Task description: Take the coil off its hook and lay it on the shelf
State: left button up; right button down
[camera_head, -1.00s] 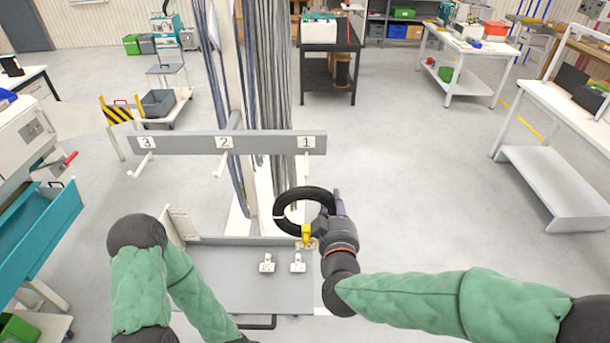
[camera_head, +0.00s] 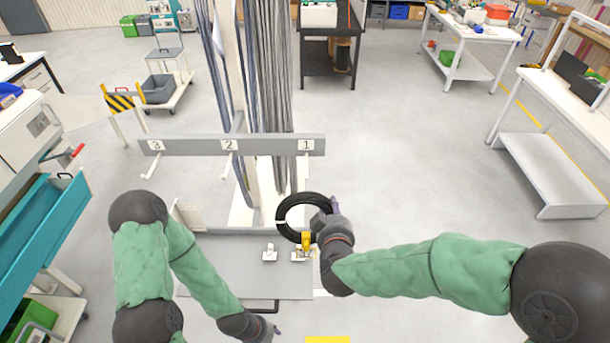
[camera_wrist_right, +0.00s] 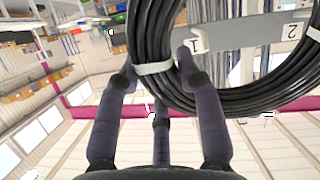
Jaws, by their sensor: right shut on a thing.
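The black cable coil (camera_head: 288,207) is in front of and below the hook marked 1 (camera_head: 312,163), seemingly apart from it. My right gripper (camera_head: 325,214) is shut on the coil's right side. In the right wrist view, the coil (camera_wrist_right: 230,103) lies between the fingers of my right gripper (camera_wrist_right: 157,78), beside a white band. The grey shelf (camera_head: 235,278) lies lower down, below the coil. My left gripper (camera_head: 270,332) is low in front of the shelf, its fingers too small to read.
The grey rail (camera_head: 190,145) carries hooks marked 3, 2 and 1. Two small white fittings (camera_head: 270,253) stand on the shelf. Grey cables hang behind the rail. A teal drawer unit (camera_head: 45,225) stands at left.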

jog(key=shift+s+r+g+p, duration=0.25)
jog(key=shift+g+p, duration=0.65)
jog(key=shift+p, duration=1.9)
jog(key=shift+f+p, duration=0.1)
jog(key=shift+p, duration=0.2)
jog(key=shift+f, duration=0.1)
jog(key=p, duration=0.1)
jog(key=g+p, duration=0.1)
jog(key=shift+s+r+p, duration=0.1)
jog(key=shift+r+p, duration=0.15)
jog(key=shift+p, duration=0.05)
jog(key=shift+s+p, duration=0.1)
jog(key=shift+p, duration=0.7)
jog(key=shift+s+f+g, duration=0.2)
jog(key=shift+s+g, duration=0.05)
jog(key=shift+g, duration=0.75)
jog(key=shift+s+g, duration=0.25)
jog(key=shift+g, duration=0.55)
jog(key=shift+s+g, duration=0.25)
jog(key=shift+g, duration=0.55)
